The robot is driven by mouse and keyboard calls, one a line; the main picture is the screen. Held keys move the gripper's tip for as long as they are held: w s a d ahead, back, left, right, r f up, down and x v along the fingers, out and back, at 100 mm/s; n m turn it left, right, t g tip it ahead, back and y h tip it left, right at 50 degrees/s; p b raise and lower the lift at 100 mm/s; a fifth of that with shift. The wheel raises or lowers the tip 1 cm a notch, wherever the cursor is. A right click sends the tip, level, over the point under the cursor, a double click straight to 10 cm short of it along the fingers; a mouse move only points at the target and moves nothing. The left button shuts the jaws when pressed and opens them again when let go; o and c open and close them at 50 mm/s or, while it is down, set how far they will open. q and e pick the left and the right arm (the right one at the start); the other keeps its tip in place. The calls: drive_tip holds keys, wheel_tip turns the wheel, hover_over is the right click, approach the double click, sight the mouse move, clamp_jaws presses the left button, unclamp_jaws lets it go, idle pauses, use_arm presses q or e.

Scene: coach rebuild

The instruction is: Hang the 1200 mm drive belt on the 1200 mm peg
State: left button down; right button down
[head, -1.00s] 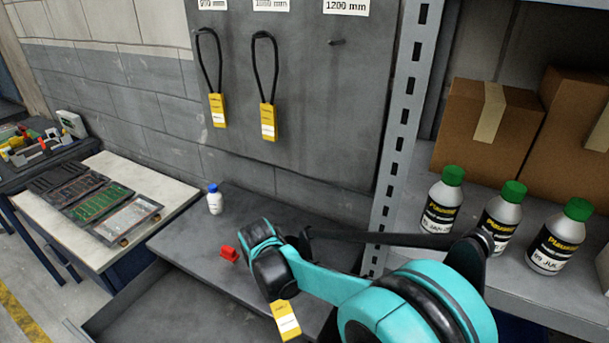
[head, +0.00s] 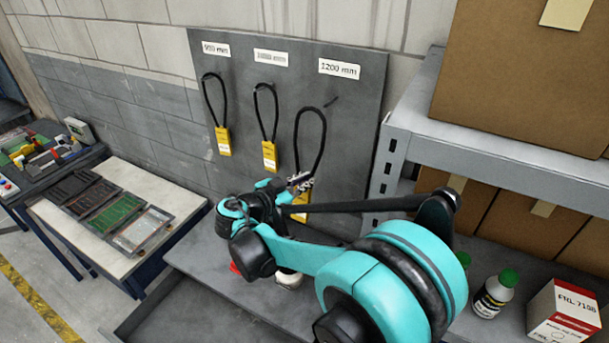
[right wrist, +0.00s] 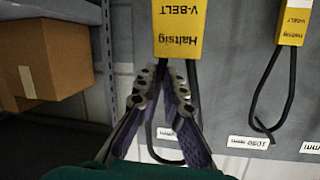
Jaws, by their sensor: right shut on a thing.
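The 1200 mm drive belt (head: 311,112) is a black loop with a yellow tag (head: 301,201) at its lower end. It stands upright in front of the grey board, its loop top just below and left of the 1200 mm peg (head: 332,100), apart from it in the picture. How far it is from the board I cannot tell. My right gripper (head: 301,183) is shut on the belt just above the tag. In the right wrist view, which is upside down, the fingers (right wrist: 163,95) close around the black belt beside its yellow tag (right wrist: 180,35). My left gripper is not in view.
Two tagged belts hang on the pegs to the left, the middle one (head: 276,110) nearest. A grey metal shelf (head: 500,160) with cardboard boxes (head: 530,70) stands close on the right. A bench (head: 190,255) lies below the board.

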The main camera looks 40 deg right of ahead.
drive_tip(key=shift+x, duration=0.85)
drive_tip(key=shift+w+d+f, duration=0.1)
drive_tip(key=shift+w+d, duration=0.3)
drive_tip(key=shift+d, duration=0.25)
drive_tip(key=shift+w+d, duration=0.4)
drive_tip(key=shift+d, duration=0.3)
drive_tip(key=shift+w+d+f, duration=0.1)
drive_tip(key=shift+w+d, duration=0.3)
drive_tip(key=shift+d, duration=0.25)
drive_tip(key=shift+w+b+x, duration=0.25)
drive_tip(key=shift+b+x, duration=0.05)
drive_tip(key=shift+x, duration=1.1)
drive_tip(key=shift+w+b+x, duration=0.3)
drive_tip(key=shift+x, duration=1.1)
drive_tip(key=shift+a+r, duration=0.15)
